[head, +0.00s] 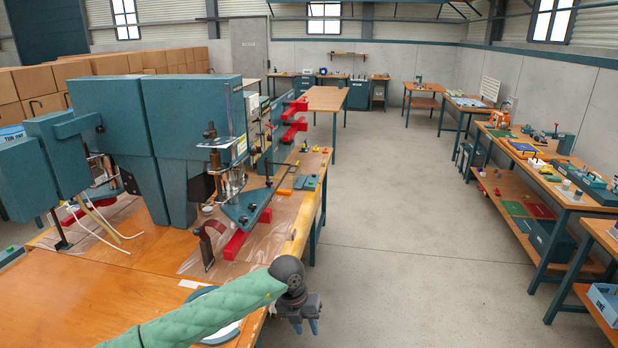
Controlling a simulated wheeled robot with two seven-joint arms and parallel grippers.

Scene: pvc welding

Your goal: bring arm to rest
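My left arm, in a green padded sleeve, comes in from the bottom left of the head view. It reaches over the front right corner of the wooden workbench (95,305). My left gripper (306,326) hangs past the bench's right edge, pointing down over open floor. Its two blue fingertips stand apart with nothing between them. My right gripper is not in view.
A large teal welding machine (150,130) stands on the bench, with a curved metal bracket (208,245) and red bars near its front. A round plate lies partly hidden behind my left arm. The grey floor (400,240) right of the bench is clear. Worktables with tools (540,165) line the right wall.

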